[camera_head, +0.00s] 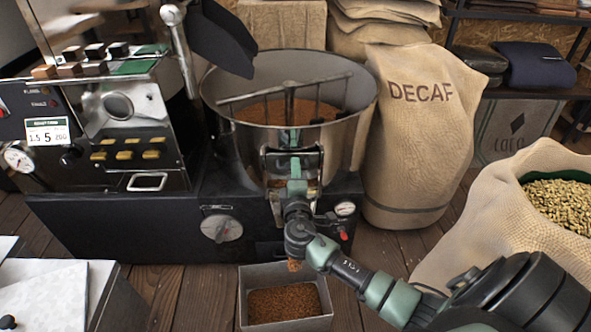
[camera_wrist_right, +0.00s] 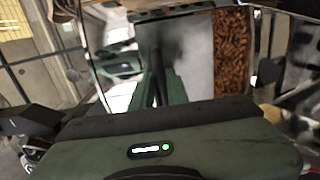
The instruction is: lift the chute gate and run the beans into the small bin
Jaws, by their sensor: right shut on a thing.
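My right gripper (camera_head: 296,186) is at the front of the round steel cooling drum (camera_head: 358,125), at the chute gate (camera_head: 271,160). In the right wrist view its green fingers (camera_wrist_right: 165,88) are shut on a dark upright part, which I take to be the gate's handle. Brown beans (camera_wrist_right: 232,55) show beside the fingers there. The small bin (camera_head: 243,305) stands on the floor below the chute, with brown beans (camera_head: 285,304) in it. A small brown patch of beans (camera_head: 294,265) shows just under my wrist, above the bin. My arm partly hides the chute mouth. My left gripper is not in view.
The black roaster (camera_head: 130,215) with its gauge and knobs stands at the left. A DECAF sack (camera_head: 415,140) stands right of the drum. An open sack (camera_head: 490,215) of pale beans is at the right. Wooden floor (camera_head: 185,290) is clear left of the bin.

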